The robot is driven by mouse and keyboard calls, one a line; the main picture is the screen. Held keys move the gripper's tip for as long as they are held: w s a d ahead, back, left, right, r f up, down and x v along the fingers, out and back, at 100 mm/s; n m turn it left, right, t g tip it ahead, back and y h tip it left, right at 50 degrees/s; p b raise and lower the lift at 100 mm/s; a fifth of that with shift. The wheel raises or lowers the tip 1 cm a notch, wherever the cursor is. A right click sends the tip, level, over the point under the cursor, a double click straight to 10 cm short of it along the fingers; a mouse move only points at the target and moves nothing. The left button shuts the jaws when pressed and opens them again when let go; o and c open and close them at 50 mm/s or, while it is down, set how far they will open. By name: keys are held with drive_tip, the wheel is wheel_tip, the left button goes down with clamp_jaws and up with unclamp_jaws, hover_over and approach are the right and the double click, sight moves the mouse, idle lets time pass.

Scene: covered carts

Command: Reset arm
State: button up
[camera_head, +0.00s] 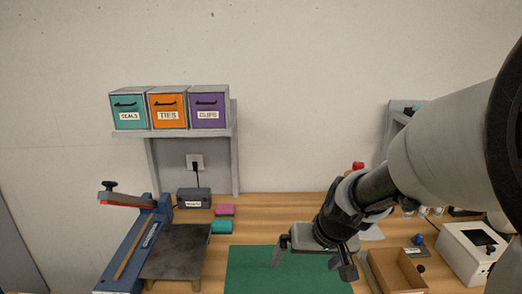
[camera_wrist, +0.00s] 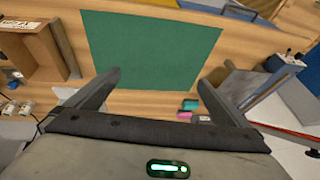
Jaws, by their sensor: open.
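My gripper (camera_head: 314,258) hangs over the right part of the green mat (camera_head: 262,275) on the wooden bench, with my arm reaching in from the right. In the wrist view my gripper (camera_wrist: 160,90) has its two fingers spread wide apart with nothing between them. The green mat (camera_wrist: 150,45) fills the area beyond the fingertips and is bare where it shows. The gripper is apart from the bench things in view. A green light glows on the gripper body.
Drawers marked SEALS (camera_head: 128,108), TIES (camera_head: 168,108) and CLIPS (camera_head: 208,108) stand on a shelf. Pink (camera_head: 225,210) and teal (camera_head: 221,227) blocks lie behind the mat. An open cardboard box (camera_head: 396,272) and white machine (camera_head: 470,252) stand right.

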drive_tip(key=s+d+r+t+h, duration=0.1)
drive_tip(key=s+d+r, duration=0.1)
drive_tip(key=s+r, duration=1.1)
drive_tip(key=s, duration=0.3)
drive_tip(key=shift+d+r+h+p, duration=0.15)
drive_tip(key=shift+d+h+p, duration=0.15)
drive_tip(key=shift+h+p, duration=0.1)
